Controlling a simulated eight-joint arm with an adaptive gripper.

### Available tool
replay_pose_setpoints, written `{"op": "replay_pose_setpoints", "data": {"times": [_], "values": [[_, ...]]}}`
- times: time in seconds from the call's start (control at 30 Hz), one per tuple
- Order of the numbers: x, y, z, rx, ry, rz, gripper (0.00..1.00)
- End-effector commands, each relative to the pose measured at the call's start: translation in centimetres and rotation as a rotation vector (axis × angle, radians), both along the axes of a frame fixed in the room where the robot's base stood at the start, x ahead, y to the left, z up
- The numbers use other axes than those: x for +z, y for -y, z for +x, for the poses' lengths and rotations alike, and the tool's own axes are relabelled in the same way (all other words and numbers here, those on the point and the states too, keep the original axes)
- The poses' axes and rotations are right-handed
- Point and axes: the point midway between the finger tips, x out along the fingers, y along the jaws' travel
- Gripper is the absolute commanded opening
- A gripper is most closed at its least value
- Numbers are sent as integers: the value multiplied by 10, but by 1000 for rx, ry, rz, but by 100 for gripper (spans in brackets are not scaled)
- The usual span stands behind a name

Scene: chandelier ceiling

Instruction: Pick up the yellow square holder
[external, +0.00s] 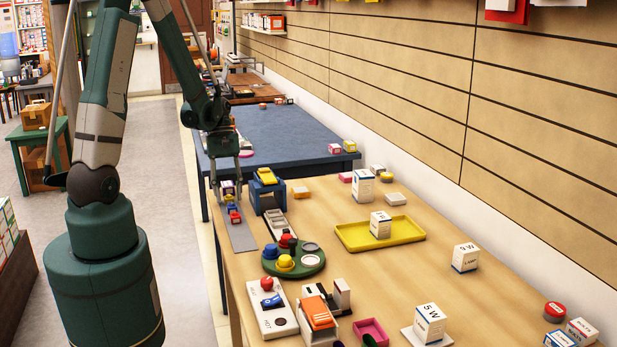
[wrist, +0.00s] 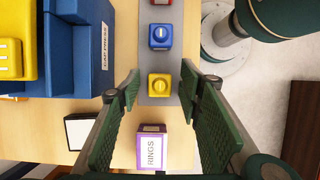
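The yellow square holder (wrist: 160,85), a small block with a round top, sits on a grey strip (wrist: 153,15). A blue block (wrist: 160,36) and a red block (wrist: 160,2) are in line with it. In the external view the red block (external: 235,217) shows on the grey strip (external: 243,238); the yellow holder is small there and close to my gripper. My gripper (wrist: 161,80) is open, with its green fingers on either side of the yellow holder and gaps between. In the external view my gripper (external: 227,178) points down at the strip's far end.
A blue cap press (external: 267,198) with a yellow top stands right of the strip. A purple-and-white RINGS box (wrist: 151,148) is close to the fingers. A green round tray (external: 293,260) and a yellow tray (external: 355,238) are farther right.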

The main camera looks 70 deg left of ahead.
Motion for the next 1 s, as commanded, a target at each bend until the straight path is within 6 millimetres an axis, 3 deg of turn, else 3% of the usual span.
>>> {"op": "replay_pose_setpoints", "data": {"times": [0.03, 0.17, 0.67, 1.0], "values": [[0, 0, 0, 0, 0, 0, 28], [0, 0, 0, 0, 0, 0, 11], [4, 0, 0, 0, 0, 0, 11], [34, 0, 0, 0, 0, 0, 11]]}}
